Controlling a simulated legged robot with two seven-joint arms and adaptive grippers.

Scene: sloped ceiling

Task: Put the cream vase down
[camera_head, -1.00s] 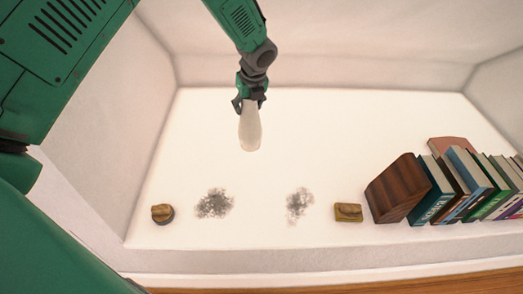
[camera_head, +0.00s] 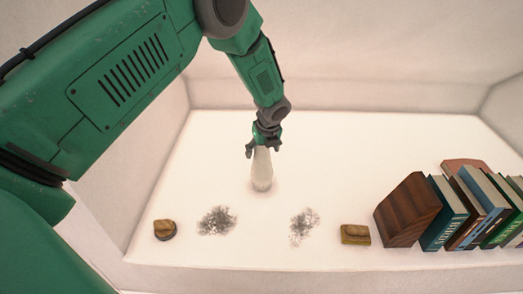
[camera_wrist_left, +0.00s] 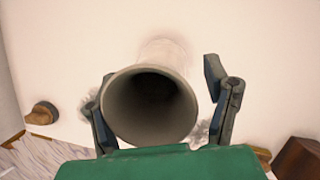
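The cream vase (camera_head: 262,172) stands upright on the white shelf surface (camera_head: 350,180), left of the middle in the head view. In the left wrist view, the vase's round dark mouth (camera_wrist_left: 150,105) faces the camera. My left gripper (camera_head: 264,148) is around the top of the vase from above. Its fingers are spread on either side of the mouth in the left wrist view (camera_wrist_left: 165,95). A gap shows between the right-hand finger and the rim; the left-hand finger is close to the rim, and I cannot tell if it touches. My right gripper is not in view.
Two grey speckled patches (camera_head: 217,220) (camera_head: 304,226) lie in front of the vase. A small round wooden object (camera_head: 165,230) is at the left and a small wooden block (camera_head: 355,235) at the right. A brown wooden block (camera_head: 407,210) and several books (camera_head: 445,215) stand farther right.

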